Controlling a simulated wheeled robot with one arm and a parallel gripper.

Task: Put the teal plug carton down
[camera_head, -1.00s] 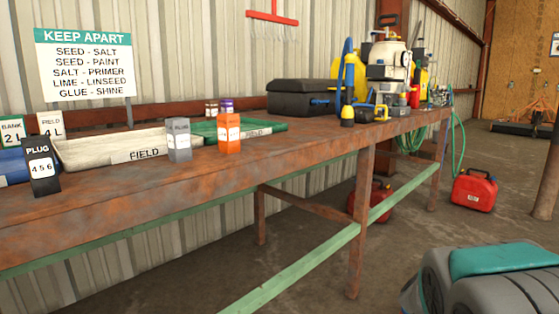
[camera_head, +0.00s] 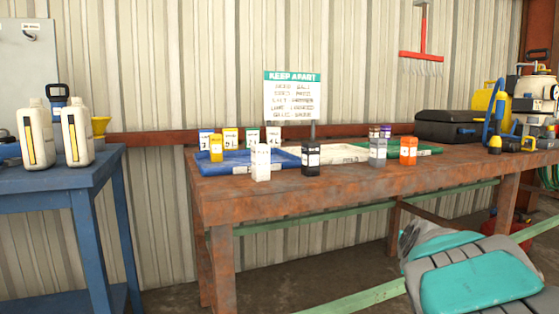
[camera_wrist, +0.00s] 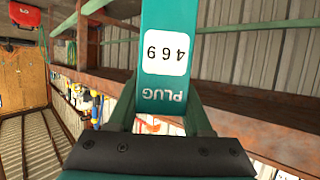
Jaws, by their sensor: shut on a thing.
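The teal plug carton (camera_wrist: 164,55) shows in the wrist view, upside down, with "PLUG" and "469" on its face. My gripper (camera_wrist: 161,108) is shut on it, a finger on either side. The gripper and carton are not visible in the head view, where only part of my arm shows at the lower right. The rusty workbench (camera_head: 290,198) stands ahead. A white carton (camera_head: 261,163), a black carton (camera_head: 311,158), a grey carton (camera_head: 377,153) and an orange carton (camera_head: 408,151) stand along its front.
Behind the cartons lie a blue tray (camera_head: 283,161), a cream tray (camera_head: 343,157) and a green tray (camera_head: 429,149). A "KEEP APART" sign (camera_head: 292,97) stands behind. A black toolbox (camera_head: 445,127) sits at right. A blue table (camera_head: 40,183) with white jugs is at left.

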